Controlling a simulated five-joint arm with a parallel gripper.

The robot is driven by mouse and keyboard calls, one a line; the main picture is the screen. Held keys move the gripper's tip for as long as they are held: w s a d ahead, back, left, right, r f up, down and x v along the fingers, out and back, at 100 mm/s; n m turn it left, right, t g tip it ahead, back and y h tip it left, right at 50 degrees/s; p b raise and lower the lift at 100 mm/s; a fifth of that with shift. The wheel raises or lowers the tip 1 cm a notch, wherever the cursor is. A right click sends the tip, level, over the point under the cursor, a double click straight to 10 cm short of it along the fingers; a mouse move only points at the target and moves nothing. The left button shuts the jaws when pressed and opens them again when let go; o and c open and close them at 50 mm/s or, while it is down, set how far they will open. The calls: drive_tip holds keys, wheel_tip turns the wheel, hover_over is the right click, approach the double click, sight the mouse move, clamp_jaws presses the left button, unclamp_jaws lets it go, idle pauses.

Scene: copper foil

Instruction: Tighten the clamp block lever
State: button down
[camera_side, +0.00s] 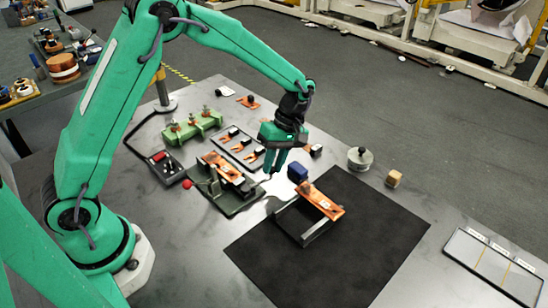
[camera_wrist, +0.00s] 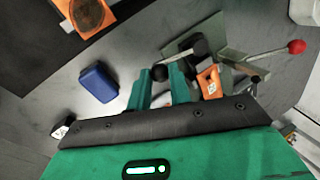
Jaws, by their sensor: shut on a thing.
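The clamp block (camera_side: 238,200) is a dark green fixture with copper-coloured parts on top, left of my gripper. It also shows in the wrist view (camera_wrist: 232,58), right of the fingers.
A blue block (camera_side: 297,173) stands close right of my gripper. A copper piece on a grey stand (camera_side: 312,232) is on the black mat (camera_side: 375,240). A tray of copper parts (camera_side: 237,147) and a green fixture (camera_side: 190,127) lie behind. The right front of the mat is clear.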

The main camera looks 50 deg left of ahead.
drive_tip(key=shift+w+a+n, duration=0.15)
drive_tip(key=shift+a+n, duration=0.8)
drive_tip(key=shift+n, duration=0.35)
drive_tip(key=c, duration=1.3)
unclamp_jaws()
drive_tip(key=shift+r, duration=0.1)
drive_tip(key=shift+v, duration=3.9)
